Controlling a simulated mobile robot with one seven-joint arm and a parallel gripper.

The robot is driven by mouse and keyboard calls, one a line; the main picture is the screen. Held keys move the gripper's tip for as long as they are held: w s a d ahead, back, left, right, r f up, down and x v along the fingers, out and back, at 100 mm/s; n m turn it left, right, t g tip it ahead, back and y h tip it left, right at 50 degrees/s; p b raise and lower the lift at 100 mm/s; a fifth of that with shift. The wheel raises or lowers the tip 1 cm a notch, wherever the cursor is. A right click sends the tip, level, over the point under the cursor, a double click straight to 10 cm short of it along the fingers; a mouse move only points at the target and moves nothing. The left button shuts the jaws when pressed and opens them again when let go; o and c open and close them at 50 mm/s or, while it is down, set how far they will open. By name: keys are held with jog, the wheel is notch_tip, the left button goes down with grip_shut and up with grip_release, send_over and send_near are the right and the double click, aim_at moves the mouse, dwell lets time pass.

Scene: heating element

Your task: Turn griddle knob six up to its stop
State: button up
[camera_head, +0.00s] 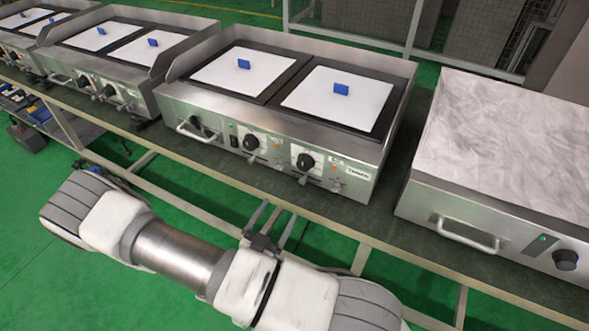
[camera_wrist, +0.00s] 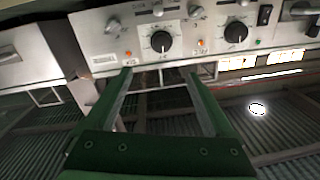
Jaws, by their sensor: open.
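The nearest griddle has two round black knobs on its steel front panel. The right knob (camera_head: 305,162) and the left knob (camera_head: 250,142) each have a pale pointer mark. I read no knob numbers, so which is six is not marked. In the wrist view the panel looks inverted: the right knob (camera_wrist: 161,41) sits above and between my fingertips, and the left knob (camera_wrist: 236,32) is to the right. My gripper (camera_wrist: 157,78) is open and empty, its green fingers spread apart. In the head view my gripper (camera_head: 281,218) is in front of and below the panel, apart from the knobs.
Small levers (camera_head: 302,181) and a handle (camera_head: 196,130) stick out from the panel. A flat-topped steel unit (camera_head: 510,150) with its own knob (camera_head: 565,260) stands at right. More griddles (camera_head: 115,55) stand at left. The bench's front edge runs below the panel.

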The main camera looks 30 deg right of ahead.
jog(key=b, duration=0.2)
send_near(303, 167)
jog(key=x, duration=0.9)
jog(key=shift+w+d+f, duration=0.1)
jog(key=shift+w+d, duration=0.05)
jog(key=c, duration=1.4)
